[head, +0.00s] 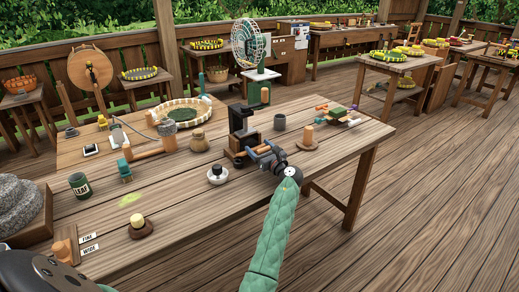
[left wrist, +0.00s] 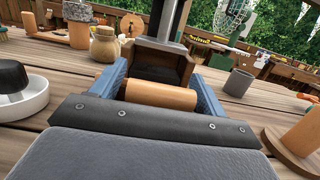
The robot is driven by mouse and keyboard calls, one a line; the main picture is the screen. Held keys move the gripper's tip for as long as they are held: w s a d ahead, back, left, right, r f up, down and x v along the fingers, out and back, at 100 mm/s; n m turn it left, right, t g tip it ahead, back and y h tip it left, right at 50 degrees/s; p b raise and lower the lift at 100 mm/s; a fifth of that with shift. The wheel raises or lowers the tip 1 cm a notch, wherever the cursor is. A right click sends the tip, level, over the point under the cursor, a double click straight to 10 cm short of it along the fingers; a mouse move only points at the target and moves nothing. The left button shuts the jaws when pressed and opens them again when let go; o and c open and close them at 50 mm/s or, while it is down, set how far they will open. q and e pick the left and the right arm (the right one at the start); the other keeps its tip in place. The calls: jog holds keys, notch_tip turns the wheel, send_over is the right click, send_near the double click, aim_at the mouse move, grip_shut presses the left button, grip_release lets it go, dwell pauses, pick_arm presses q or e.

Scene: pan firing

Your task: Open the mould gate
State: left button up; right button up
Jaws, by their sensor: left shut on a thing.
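The mould (head: 240,128) is a dark upright press with a wooden box at its base, standing near the table's middle. In the left wrist view its wooden box (left wrist: 188,68) has a dark opening facing me. A light wooden roller-shaped handle (left wrist: 160,95) lies across the front of it. My left gripper (head: 262,153) is shut on this handle, with a blue-grey finger at each end of it in the left wrist view. Whether the gate is open cannot be told. My right gripper is not in view.
A white dish with a black knob (head: 217,175) stands left of the mould. A grey cup (head: 279,122) and a wooden stand (head: 307,142) are to its right. A round basket tray (head: 183,112) lies behind. The table's front right is fairly clear.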

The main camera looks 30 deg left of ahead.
pick_arm(q)
jog(key=shift+d, duration=0.2)
jog(key=o, duration=1.4)
jog(key=shift+d+r, duration=0.1)
jog(key=shift+d, duration=0.05)
